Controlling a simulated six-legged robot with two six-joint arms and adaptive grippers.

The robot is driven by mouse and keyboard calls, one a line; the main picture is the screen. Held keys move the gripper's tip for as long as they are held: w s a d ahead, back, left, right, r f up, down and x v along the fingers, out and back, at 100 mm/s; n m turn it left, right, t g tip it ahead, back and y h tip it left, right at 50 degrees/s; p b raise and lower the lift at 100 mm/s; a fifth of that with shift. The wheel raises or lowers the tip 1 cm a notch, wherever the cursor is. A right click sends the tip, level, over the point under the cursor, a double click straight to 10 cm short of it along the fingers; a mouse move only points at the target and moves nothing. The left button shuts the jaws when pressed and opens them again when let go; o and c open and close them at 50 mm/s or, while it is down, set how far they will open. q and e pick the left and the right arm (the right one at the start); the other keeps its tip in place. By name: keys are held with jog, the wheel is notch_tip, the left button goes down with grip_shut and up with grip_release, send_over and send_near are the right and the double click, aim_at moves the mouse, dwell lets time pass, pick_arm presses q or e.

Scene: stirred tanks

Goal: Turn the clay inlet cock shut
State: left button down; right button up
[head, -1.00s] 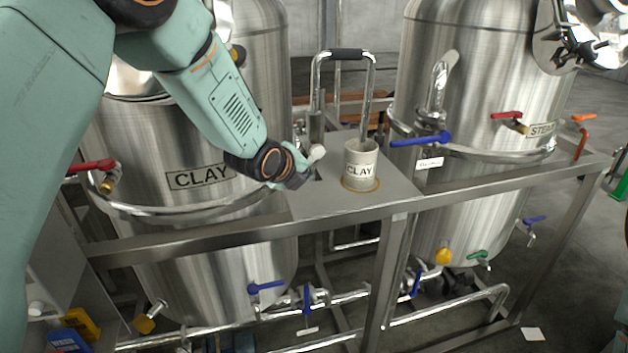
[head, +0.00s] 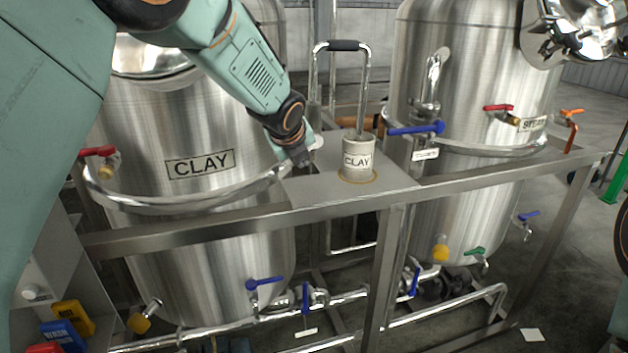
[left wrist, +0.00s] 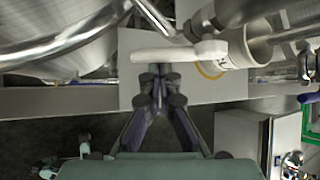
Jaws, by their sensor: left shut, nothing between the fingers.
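A pale lever cock (head: 317,143), apparently the clay inlet cock, sits beside the CLAY tank (head: 150,170). My left wrist mostly hides it in the head view. In the left wrist view its white handle (left wrist: 165,55) lies crosswise, with its hub toward the right by a pale cup. My left gripper (head: 303,162) is shut and empty. In the left wrist view its fingertips (left wrist: 160,72) lie just below the handle; I cannot tell whether they touch. My right gripper is not in view.
A CLAY-labelled cup (head: 357,160) stands on a steel plate (head: 400,177) right of the gripper. A steel rail (head: 240,221) crosses in front. A second tank (head: 470,60) with a blue lever (head: 415,128) stands right.

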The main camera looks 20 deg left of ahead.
pick_arm(q)
jog(key=r+g+y+p, duration=0.1)
jog(key=p, duration=0.2)
jog(key=r+m+y+p, duration=0.1)
jog(key=p, duration=0.3)
jog(key=shift+s+a+r+g+y, duration=0.1)
jog(key=shift+a+r+g+y, duration=0.2)
jog(key=shift+g, duration=0.1)
jog(key=shift+d, duration=0.1)
dwell(0.7)
